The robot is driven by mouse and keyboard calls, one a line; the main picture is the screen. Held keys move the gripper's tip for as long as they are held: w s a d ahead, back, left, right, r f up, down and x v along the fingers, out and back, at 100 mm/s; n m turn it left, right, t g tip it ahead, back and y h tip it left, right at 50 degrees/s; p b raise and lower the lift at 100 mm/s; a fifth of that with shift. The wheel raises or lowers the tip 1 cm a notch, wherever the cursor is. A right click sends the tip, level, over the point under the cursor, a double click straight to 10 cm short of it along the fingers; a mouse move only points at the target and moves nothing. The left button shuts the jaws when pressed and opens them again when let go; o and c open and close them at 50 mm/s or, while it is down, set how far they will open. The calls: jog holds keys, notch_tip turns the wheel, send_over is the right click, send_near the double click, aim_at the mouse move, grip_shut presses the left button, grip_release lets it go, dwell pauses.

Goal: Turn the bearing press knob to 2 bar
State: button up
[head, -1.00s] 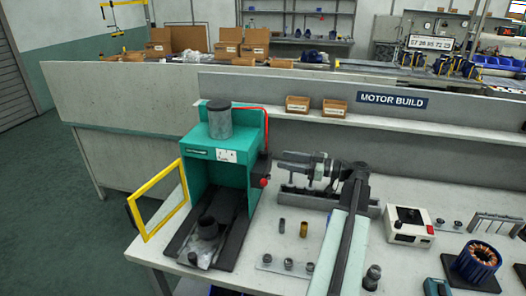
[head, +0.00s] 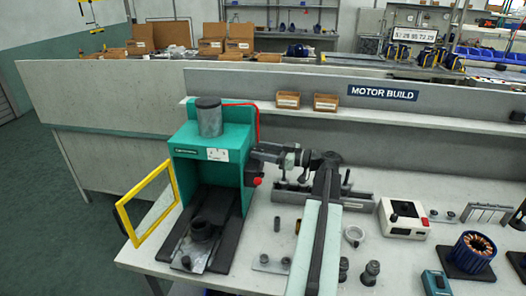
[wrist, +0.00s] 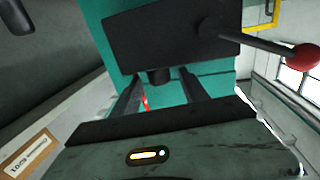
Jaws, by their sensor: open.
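The bearing press is the teal machine (head: 183,141) on the bench at left in the head view, with a grey cylinder on top. Its side shows as a teal panel (wrist: 100,40) in the wrist view, with a black box (wrist: 165,38) in front. A short dark round part (wrist: 158,77), likely the knob, sticks out at the box's lower edge. My gripper (wrist: 160,84) is open, a finger on each side of this part; contact cannot be told. No scale or pointer is readable. In the head view my gripper (head: 258,152) is at the press's right side.
A lever with a red ball (wrist: 303,57) juts out beside the black box. A yellow frame guard (head: 146,203) stands open at the press's left. Small metal parts, a white control box (head: 404,219) and a blue stator (head: 473,253) are on the bench.

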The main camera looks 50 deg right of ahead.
grip_shut()
jog(key=shift+s+a+m+t+h, duration=0.15)
jog(key=shift+a+m+t+h, duration=0.25)
jog(key=shift+m+h, duration=0.5)
jog(key=shift+m+t+h, duration=0.3)
jog(key=shift+m+h, duration=0.2)
jog(key=shift+h, duration=0.7)
jog(key=shift+d+h, duration=0.1)
jog(key=shift+h, duration=0.2)
grip_release()
jog(key=s+d, duration=0.1)
jog(key=s, duration=0.6)
jog(key=shift+s, duration=0.3)
